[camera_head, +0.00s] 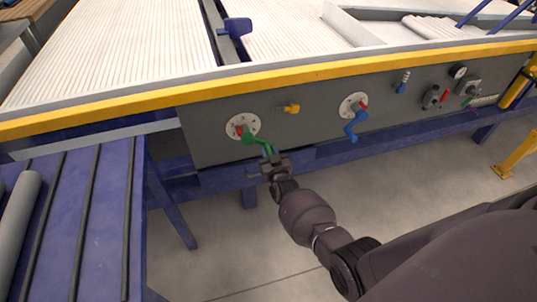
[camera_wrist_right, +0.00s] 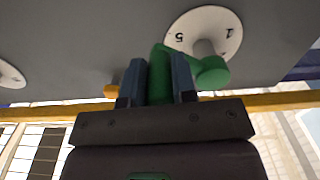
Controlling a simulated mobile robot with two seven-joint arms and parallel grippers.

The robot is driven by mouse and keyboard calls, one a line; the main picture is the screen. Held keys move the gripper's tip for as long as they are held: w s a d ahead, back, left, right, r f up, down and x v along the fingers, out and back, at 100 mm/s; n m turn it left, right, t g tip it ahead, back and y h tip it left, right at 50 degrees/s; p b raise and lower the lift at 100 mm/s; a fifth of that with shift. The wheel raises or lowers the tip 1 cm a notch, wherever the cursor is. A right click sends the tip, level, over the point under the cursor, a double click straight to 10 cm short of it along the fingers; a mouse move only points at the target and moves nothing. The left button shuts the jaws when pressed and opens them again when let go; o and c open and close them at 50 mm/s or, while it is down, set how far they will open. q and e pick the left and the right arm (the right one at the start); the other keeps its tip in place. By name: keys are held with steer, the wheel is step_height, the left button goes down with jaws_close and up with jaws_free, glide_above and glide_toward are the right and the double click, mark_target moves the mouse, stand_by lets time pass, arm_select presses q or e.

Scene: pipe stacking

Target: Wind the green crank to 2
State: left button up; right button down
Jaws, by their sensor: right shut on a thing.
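The green crank (camera_head: 251,138) sits on a round white dial (camera_head: 233,122) on the grey front panel, and its arm points to the lower right. My right gripper (camera_head: 271,155) is shut on the crank's handle. In the right wrist view, the green handle (camera_wrist_right: 160,82) stands between the two fingers (camera_wrist_right: 159,80), with the crank hub (camera_wrist_right: 211,72) to the right. The white dial (camera_wrist_right: 210,25) shows upside-down numerals there, including a 5. A small red mark (camera_head: 239,131) shows by the crank hub; the number it points to is too small to read. My left gripper is not in view.
A blue crank (camera_head: 354,126) on a second dial (camera_head: 350,103) is to the right. An orange knob (camera_head: 290,108) lies between the dials. A yellow rail (camera_head: 300,76) runs above the panel. A blue table (camera_head: 75,225) stands at the left. The floor below the panel is open.

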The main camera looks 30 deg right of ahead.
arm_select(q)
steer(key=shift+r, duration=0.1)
arm_select(e)
steer(key=shift+d+r, duration=0.1)
stand_by(0.4)
steer(key=c, duration=0.9)
jaws_free()
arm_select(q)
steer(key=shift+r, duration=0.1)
arm_select(e)
steer(key=shift+s, duration=0.1)
steer(key=shift+s, duration=0.25)
arm_select(q)
steer(key=p, duration=0.1)
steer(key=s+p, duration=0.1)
steer(key=p, duration=0.1)
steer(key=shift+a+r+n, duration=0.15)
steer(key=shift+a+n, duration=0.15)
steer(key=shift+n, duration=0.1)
arm_select(e)
steer(key=v, duration=1)
steer(key=shift+s, duration=0.1)
